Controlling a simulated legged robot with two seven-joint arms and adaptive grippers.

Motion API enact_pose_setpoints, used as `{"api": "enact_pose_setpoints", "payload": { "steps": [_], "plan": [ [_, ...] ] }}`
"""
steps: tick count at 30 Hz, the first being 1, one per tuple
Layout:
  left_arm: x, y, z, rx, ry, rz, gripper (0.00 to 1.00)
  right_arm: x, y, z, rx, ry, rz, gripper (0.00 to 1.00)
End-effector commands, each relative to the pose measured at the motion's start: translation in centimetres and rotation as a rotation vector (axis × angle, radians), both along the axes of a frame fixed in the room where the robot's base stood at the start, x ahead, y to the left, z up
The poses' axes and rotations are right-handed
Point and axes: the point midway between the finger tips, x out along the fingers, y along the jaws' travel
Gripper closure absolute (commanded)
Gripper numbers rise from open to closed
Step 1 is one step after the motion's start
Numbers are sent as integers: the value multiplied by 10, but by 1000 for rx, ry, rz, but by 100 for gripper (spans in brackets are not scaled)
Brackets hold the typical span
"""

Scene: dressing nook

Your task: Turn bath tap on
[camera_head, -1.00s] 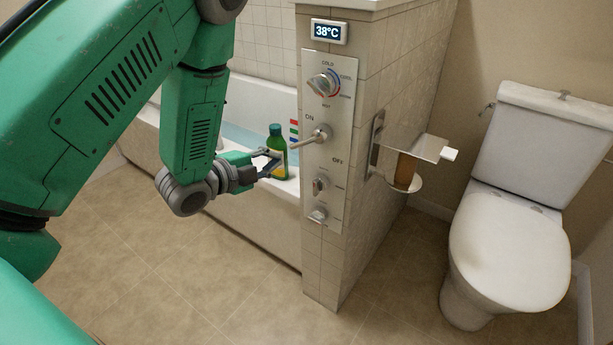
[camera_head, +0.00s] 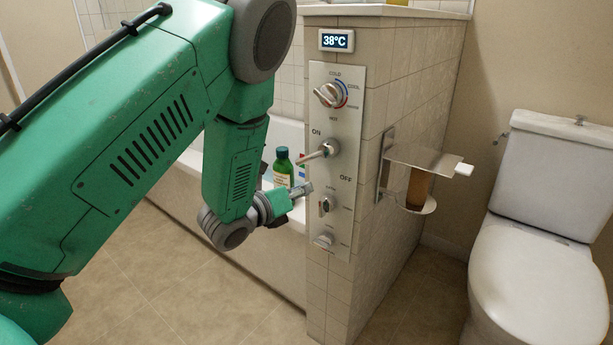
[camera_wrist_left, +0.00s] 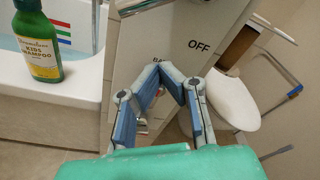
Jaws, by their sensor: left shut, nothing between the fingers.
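The grey control panel (camera_head: 336,215) is on the end of the tiled wall. Its metal tap lever (camera_head: 318,154) points left and slightly down, between the ON and OFF labels. My left gripper (camera_head: 305,189) is shut and empty, just below the lever's free end and in front of the panel's left edge. In the left wrist view the fingertips (camera_wrist_left: 164,69) meet in front of the panel, below and left of the OFF label. Part of a metal lever (camera_wrist_left: 135,6) shows at the top there. I cannot tell whether the gripper touches the panel. My right gripper is not in view.
A green shampoo bottle (camera_head: 283,168) stands on the bath rim (camera_head: 190,163) behind the gripper. A temperature dial (camera_head: 328,95) is above the lever; smaller knobs (camera_head: 326,204) are below. A metal holder (camera_head: 425,160) and a toilet (camera_head: 540,240) are to the right.

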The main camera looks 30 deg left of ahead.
Motion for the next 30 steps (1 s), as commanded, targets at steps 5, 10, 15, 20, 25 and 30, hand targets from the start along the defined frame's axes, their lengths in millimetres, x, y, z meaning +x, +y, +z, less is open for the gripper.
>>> {"api": "enact_pose_setpoints", "payload": {
  "steps": [5,10,15,20,25,30],
  "plan": [
    [37,-6,-5,0,-4,1,100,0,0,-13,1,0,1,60],
    [31,6,20,3,-4,4,100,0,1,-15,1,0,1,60],
    [29,12,29,3,0,2,100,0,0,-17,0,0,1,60],
    [29,14,30,1,2,1,100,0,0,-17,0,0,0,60],
    [29,15,30,1,2,1,100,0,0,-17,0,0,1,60],
    [28,17,34,39,0,0,100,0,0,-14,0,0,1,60]
  ]
}}
